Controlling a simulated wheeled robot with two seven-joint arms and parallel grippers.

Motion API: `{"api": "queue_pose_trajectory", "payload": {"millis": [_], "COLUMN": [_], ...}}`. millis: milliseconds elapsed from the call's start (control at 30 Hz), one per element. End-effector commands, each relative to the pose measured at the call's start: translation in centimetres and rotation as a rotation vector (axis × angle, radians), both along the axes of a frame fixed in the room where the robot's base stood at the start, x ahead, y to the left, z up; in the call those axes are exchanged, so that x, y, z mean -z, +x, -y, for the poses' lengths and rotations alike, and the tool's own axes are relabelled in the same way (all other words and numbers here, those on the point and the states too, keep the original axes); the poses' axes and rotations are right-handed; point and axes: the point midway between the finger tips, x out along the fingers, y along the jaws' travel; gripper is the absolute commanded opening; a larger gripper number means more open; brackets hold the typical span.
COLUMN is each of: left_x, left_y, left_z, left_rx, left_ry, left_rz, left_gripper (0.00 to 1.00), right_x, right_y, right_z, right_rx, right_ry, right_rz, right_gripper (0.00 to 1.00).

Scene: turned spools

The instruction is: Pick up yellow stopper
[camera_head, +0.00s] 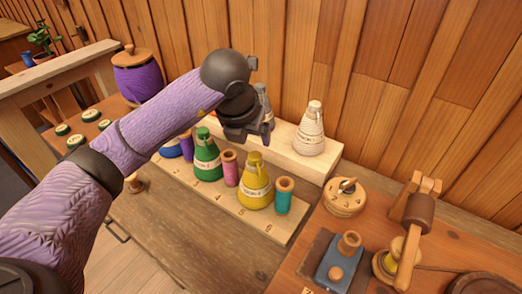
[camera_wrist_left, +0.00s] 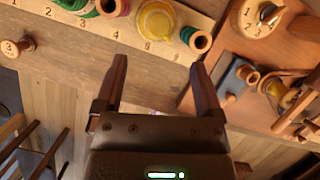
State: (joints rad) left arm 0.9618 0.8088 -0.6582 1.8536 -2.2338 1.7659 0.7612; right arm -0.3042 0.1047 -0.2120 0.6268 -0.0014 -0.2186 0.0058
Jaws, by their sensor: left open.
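The yellow cone-shaped bottle (camera_head: 255,190) stands on the light board with a yellow stopper (camera_head: 256,158) at its top. In the left wrist view the yellow bottle (camera_wrist_left: 155,20) shows at the top edge, beyond my fingertips and apart from them; its stopper is not clear there. My left gripper (camera_head: 249,136) is above and behind the row of bottles, open and empty. It also shows in the left wrist view (camera_wrist_left: 160,65), with nothing between its fingers. My right gripper is not in view.
A green bottle (camera_head: 206,160), a pink spool (camera_head: 230,170) and a teal spool (camera_head: 283,198) flank the yellow bottle closely. A white cone (camera_head: 310,135) stands on the raised block behind. A dial (camera_head: 345,199) and wooden device (camera_head: 405,240) are to the right.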

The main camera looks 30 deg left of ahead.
Motion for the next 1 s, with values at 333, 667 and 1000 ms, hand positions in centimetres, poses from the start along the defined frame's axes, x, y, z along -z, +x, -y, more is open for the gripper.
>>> {"api": "queue_pose_trajectory", "payload": {"millis": [333, 667, 1000], "left_x": [6.6, 8.6, 8.6], "left_y": [2.3, 3.3, 3.3], "left_z": [-0.4, -0.5, -0.5], "left_rx": [0.001, 0.005, 0.005], "left_ry": [0.0, 0.001, 0.0], "left_rz": [-0.009, -0.003, -0.004], "left_gripper": [0.87, 0.87, 0.28], "right_x": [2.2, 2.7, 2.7], "right_y": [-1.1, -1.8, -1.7], "right_z": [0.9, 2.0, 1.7], "right_rx": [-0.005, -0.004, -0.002], "right_ry": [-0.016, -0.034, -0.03], "right_rz": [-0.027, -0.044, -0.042], "right_gripper": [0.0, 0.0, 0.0]}}
